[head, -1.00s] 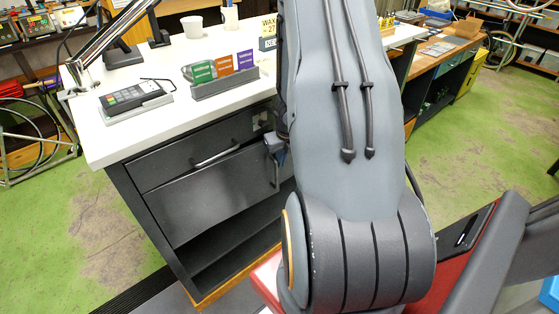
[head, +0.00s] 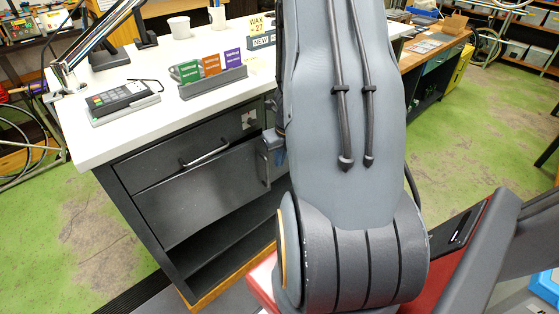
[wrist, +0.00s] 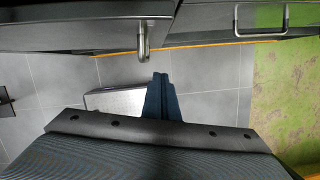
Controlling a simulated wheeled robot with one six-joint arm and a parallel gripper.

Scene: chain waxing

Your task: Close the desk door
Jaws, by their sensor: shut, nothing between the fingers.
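The desk door (head: 195,200) is a dark grey panel under the drawer on the desk's front. My gripper (wrist: 160,92) is shut and empty, in front of the desk and apart from that handle in the picture. In the head view only a small bluish part of my gripper (head: 274,150) shows beside my arm, which hides the rest.
The drawer (head: 160,165) above the door looks shut. An open shelf space (head: 225,240) lies below. The white desktop (head: 110,140) holds a keypad device (head: 122,100), a card holder (head: 213,85) and a cup (head: 180,27). Another bar handle (wrist: 262,33) shows at right in the wrist view.

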